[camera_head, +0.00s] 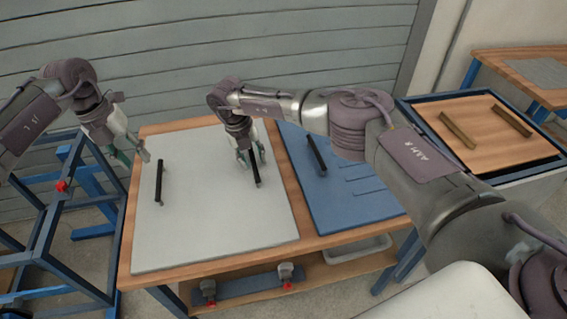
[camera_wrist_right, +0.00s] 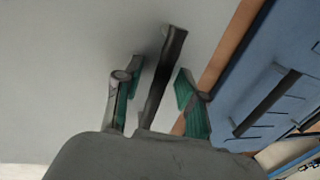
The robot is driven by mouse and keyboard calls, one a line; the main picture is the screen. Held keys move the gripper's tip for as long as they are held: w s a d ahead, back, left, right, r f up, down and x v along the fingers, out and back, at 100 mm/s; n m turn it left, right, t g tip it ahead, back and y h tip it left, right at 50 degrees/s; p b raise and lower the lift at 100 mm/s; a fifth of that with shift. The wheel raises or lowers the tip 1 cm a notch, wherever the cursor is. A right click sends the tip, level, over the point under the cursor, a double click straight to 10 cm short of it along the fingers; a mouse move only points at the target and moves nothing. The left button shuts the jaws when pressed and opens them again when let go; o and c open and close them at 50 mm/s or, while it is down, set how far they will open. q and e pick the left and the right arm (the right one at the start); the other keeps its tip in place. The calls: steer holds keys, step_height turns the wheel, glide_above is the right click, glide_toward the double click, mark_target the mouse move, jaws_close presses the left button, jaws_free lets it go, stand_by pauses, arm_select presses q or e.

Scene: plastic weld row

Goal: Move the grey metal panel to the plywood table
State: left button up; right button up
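The grey metal panel (camera_head: 210,220) lies flat on a wood-topped table (camera_head: 215,265), with a black bar handle near each side. The left handle (camera_head: 159,182) is free. My left gripper (camera_head: 133,153) is open and empty, above and left of that handle. My right gripper (camera_head: 254,157) is open at the right handle (camera_head: 256,172). In the right wrist view the fingers (camera_wrist_right: 152,95) stand either side of this handle (camera_wrist_right: 167,65), with gaps showing. A plywood-coloured board (camera_head: 470,165) with two wooden handles sits in a dark-framed table at the right.
A blue panel (camera_head: 340,195) with a black handle lies close to the grey panel's right edge. A blue frame stand (camera_head: 60,215) is at the left. Another wood-topped table (camera_head: 500,65) with a grey sheet is at the far right. A slatted wall stands behind.

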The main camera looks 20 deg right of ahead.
step_height(320, 180, up, 12)
steer(key=a, duration=0.2)
steer(key=shift+w+a+f, duration=0.15)
steer(key=shift+w, duration=0.05)
steer(key=shift+f, duration=0.1)
stand_by(0.4)
